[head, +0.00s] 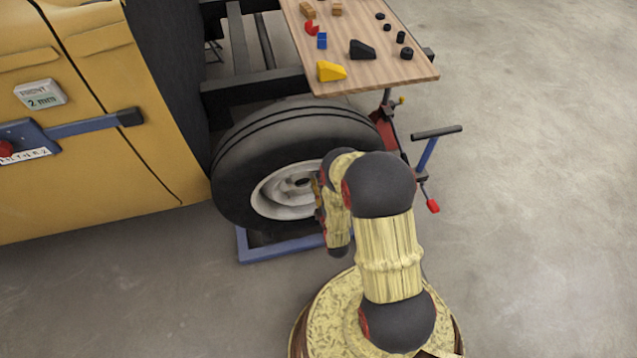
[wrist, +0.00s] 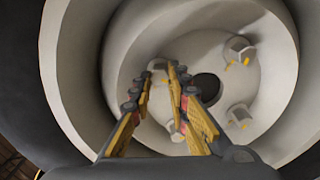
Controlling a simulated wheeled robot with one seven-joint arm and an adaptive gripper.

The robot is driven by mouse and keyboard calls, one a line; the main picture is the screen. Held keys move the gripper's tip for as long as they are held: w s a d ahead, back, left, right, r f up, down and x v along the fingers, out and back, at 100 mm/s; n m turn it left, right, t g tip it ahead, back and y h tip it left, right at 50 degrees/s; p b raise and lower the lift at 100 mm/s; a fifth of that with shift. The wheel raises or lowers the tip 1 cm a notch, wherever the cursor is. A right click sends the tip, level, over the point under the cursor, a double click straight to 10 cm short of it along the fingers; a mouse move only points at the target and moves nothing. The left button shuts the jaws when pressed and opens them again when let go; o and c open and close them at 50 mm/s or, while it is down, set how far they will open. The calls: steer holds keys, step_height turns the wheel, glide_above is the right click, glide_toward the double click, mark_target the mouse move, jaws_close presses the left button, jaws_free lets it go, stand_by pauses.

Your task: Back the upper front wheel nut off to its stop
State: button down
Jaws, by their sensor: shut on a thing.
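The front wheel (head: 238,160) has a black tyre and a pale rim (head: 275,195). In the wrist view its rim (wrist: 85,60) surrounds a hub face with a dark centre hole. My gripper (wrist: 161,75) reaches into the rim, its two fingers closed on a grey wheel nut (wrist: 157,64) at the upper left of the hub face. The fingertips partly hide this nut. Two other nuts with yellow marks show at upper right (wrist: 239,49) and lower right (wrist: 239,115). A further nut is partly hidden behind the right finger. In the head view my arm hides the gripper's tips.
A yellow vehicle body (head: 90,130) stands at left with a blue-grey bar (head: 85,125) across it. A wooden board (head: 365,65) with small coloured blocks sits above the wheel. A blue frame (head: 280,252) lies beneath the tyre. Floor at right is clear.

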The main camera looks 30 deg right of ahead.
steer(key=shift+f+n+b, duration=0.2)
steer(key=shift+n+b, duration=0.25)
steer(key=shift+n, duration=4.15)
steer(key=c, duration=1.8)
jaws_free()
steer(key=shift+o, duration=0.4)
steer(key=v, duration=0.7)
steer(key=shift+s, duration=0.3)
